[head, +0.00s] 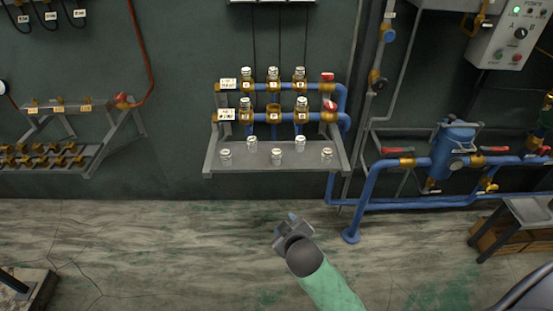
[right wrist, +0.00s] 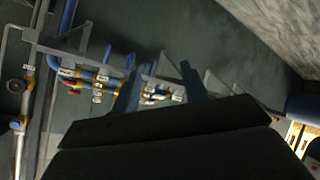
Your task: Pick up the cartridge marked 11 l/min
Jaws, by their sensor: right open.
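Several small clear cartridges with white caps stand upright on a grey shelf (head: 215,169) in the head view: a front-left one (head: 226,155), a front-middle one (head: 276,157), a front-right one (head: 326,155), and two behind, left (head: 252,143) and right (head: 300,145). Their markings are too small to read, so I cannot tell which is 11 l/min. My right gripper (head: 284,229) is open and empty, in front of and below the shelf, apart from it. In the right wrist view its two fingers (right wrist: 160,83) stand apart. My left gripper is not in view.
Two blue pipe rows with brass sockets run above the shelf; most hold cartridges, and the lower middle socket (head: 273,109) looks empty. Red valve handles (head: 329,105) are at their right ends. A blue standpipe (head: 352,235) stands right of the shelf. Open floor lies in front.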

